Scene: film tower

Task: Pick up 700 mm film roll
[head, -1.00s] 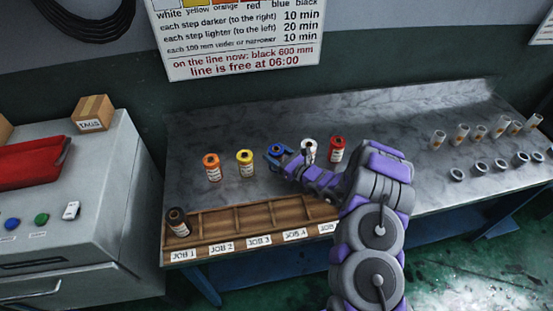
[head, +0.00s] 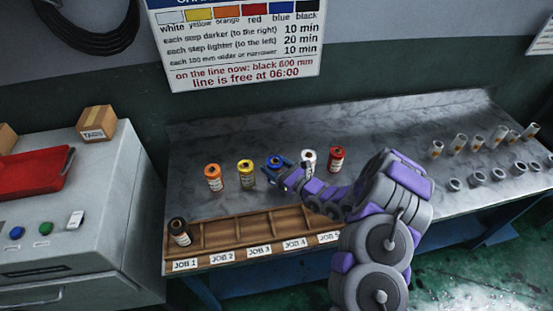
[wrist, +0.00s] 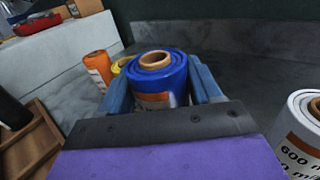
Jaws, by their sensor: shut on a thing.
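A blue film roll (wrist: 158,88) with a brown core stands upright between the fingers of my gripper (wrist: 162,84) in the wrist view. My gripper is shut on it, one finger on each side. Its orange and white label is partly hidden by the gripper, and I cannot read a width on it. In the head view the blue roll (head: 274,162) is mostly hidden by my gripper (head: 281,168). It is in the row of rolls on the grey bench, and I cannot tell whether it touches the bench.
Orange (head: 214,178) and yellow (head: 246,173) rolls stand left of the blue roll. White (head: 308,160) and red (head: 336,159) rolls stand to its right; the white label reads 600. The wooden job tray (head: 219,237) lies in front, a black roll (head: 179,232) in JOB 1.

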